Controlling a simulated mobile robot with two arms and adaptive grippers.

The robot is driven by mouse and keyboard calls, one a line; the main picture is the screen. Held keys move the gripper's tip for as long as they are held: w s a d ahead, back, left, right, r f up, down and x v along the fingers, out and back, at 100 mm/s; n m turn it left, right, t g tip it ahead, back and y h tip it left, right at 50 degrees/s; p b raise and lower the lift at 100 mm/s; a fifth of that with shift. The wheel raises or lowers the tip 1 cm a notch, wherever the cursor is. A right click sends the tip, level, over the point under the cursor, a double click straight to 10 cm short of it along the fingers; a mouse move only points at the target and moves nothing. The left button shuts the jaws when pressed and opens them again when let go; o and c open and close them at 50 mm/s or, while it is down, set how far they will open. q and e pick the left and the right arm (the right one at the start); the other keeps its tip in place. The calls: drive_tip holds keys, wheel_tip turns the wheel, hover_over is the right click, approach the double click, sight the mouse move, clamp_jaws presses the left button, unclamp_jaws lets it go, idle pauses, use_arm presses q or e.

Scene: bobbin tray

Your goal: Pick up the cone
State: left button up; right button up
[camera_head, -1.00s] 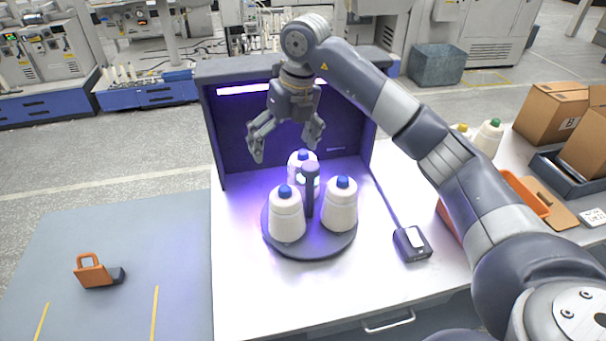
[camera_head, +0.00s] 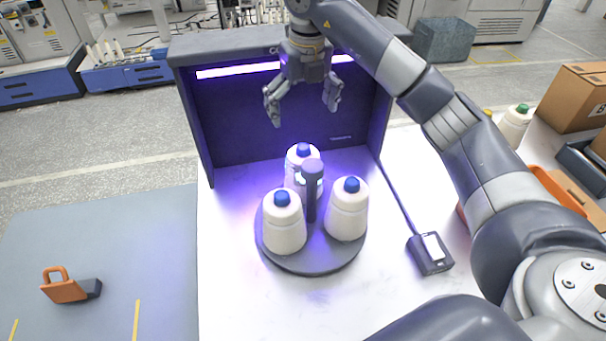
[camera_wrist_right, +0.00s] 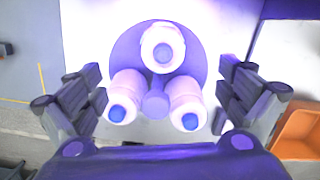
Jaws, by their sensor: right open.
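Three white cones with blue tops stand upright on a round dark turntable (camera_head: 312,262) around a short post (camera_head: 312,190). One cone (camera_head: 284,225) is at the front left, one (camera_head: 347,212) at the right, and one (camera_head: 296,160) at the back, partly hidden by the post. My right gripper (camera_head: 304,112) is open and empty, above and behind the back cone. In the right wrist view the cones (camera_wrist_right: 162,47) (camera_wrist_right: 124,95) (camera_wrist_right: 187,102) show between and beyond its spread fingers. My left gripper is not in view.
A dark booth (camera_head: 190,130) with a purple light bar stands behind and beside the turntable. A small cabled device (camera_head: 430,254) lies to its right. Boxes (camera_head: 575,95), an orange bin and green-topped cone (camera_head: 515,122) are at the right. The front tabletop is clear.

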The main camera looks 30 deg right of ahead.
sight(301, 145)
wheel_tip(301, 145, down, 4)
drive_tip(key=b, duration=0.3)
drive_tip(key=shift+s+r, duration=0.1)
drive_tip(key=shift+r, duration=0.15)
drive_tip(key=shift+w+f+b, duration=0.2)
drive_tip(key=shift+f+b, duration=0.4)
drive_tip(key=shift+f, duration=0.7)
drive_tip(key=f, duration=0.4)
drive_tip(key=shift+w+f+p, duration=0.1)
drive_tip(key=shift+w+p, duration=0.15)
drive_tip(key=shift+p, duration=0.15)
drive_tip(key=f, duration=0.1)
drive_tip(key=f+p, duration=0.1)
drive_tip(key=f, duration=0.1)
drive_tip(key=f+p, duration=0.1)
drive_tip(key=shift+d+f, duration=0.25)
drive_tip(key=shift+w+f, duration=0.1)
drive_tip(key=shift+f, duration=0.35)
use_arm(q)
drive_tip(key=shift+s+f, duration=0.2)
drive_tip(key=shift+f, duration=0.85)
use_arm(e)
drive_tip(key=c, duration=1.5)
drive_tip(key=shift+c, duration=0.2)
